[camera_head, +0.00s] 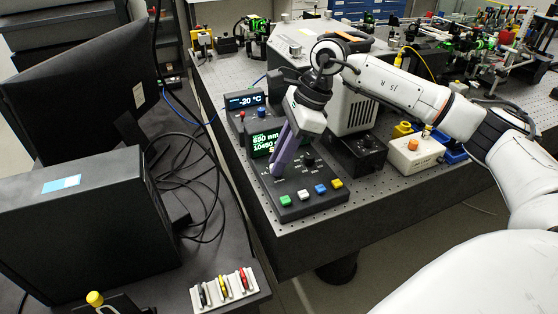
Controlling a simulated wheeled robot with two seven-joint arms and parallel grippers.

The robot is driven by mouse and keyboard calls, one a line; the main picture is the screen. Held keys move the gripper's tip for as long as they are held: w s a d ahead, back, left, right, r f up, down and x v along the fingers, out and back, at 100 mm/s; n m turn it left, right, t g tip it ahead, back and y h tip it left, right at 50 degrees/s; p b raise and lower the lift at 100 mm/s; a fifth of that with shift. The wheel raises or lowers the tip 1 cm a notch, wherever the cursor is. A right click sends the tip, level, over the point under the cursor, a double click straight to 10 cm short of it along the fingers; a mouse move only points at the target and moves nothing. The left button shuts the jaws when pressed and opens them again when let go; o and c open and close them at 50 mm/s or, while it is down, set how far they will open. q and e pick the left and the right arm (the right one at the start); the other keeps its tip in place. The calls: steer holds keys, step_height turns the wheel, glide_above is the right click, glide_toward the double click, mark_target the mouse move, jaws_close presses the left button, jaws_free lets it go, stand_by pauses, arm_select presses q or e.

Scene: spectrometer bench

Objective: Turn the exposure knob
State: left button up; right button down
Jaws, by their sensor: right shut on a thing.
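The dark control box (312,206) stands near the front left edge of the perforated bench. Its screen (265,143) shows green text, partly hidden by my gripper. My right gripper (277,170) reaches down from above with its purple fingers close together at the upper left of the box's panel. It is shut on what seems to be a knob there; the fingers hide that knob and its pointer. Another black knob (308,161) shows to the right of the fingers. My left gripper is not in view.
Green, white, blue and yellow buttons (338,184) line the panel's front. A "-20 °C" display unit (245,100) stands behind. A white box with an orange knob (412,153) stands to the right. A monitor (85,85) and black case (85,225) fill the left desk.

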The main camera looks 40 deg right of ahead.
steer(key=shift+s+m+t+h+b, duration=0.1)
steer(key=shift+m+t+h+b, duration=0.35)
steer(key=shift+m, duration=1.15)
steer(key=c, duration=1.7)
jaws_free()
steer(key=shift+o, duration=0.2)
steer(key=shift+r, duration=0.1)
steer(key=v, duration=1)
steer(key=shift+s+b, duration=0.15)
steer(key=shift+b, duration=0.2)
